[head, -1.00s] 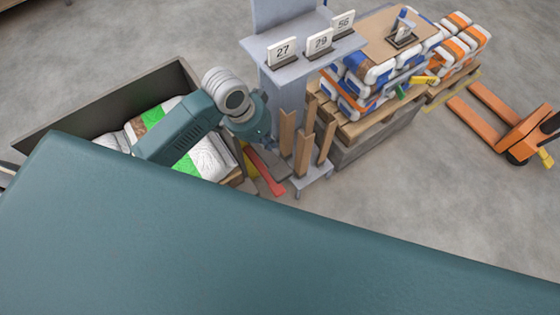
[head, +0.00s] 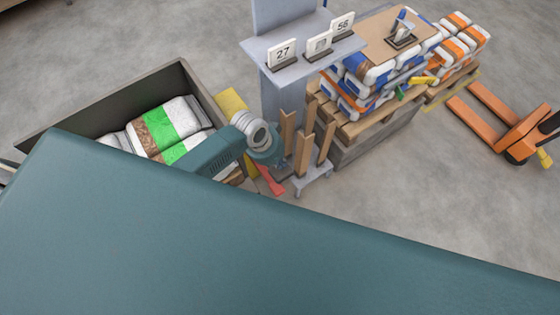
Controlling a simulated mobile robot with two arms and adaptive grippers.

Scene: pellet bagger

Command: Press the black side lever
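I cannot make out a black side lever in the head view. The grey machine column (head: 283,95) stands at the centre, with a shelf (head: 290,62) bearing number cards. My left arm's wrist (head: 262,140) is beside the column's lower part, left of several upright wooden boards. My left gripper (head: 275,160) is only partly seen just beyond the wrist, and its fingers cannot be made out. My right gripper is out of view. My own teal body covers the lower part of the view.
A dark bin (head: 100,101) with green, brown and white bags is at left. Wooden boards (head: 305,148) stand on a low grey stand. Pallets (head: 365,128) of bags are at right, near an orange pallet jack (head: 514,132). The floor at lower right is clear.

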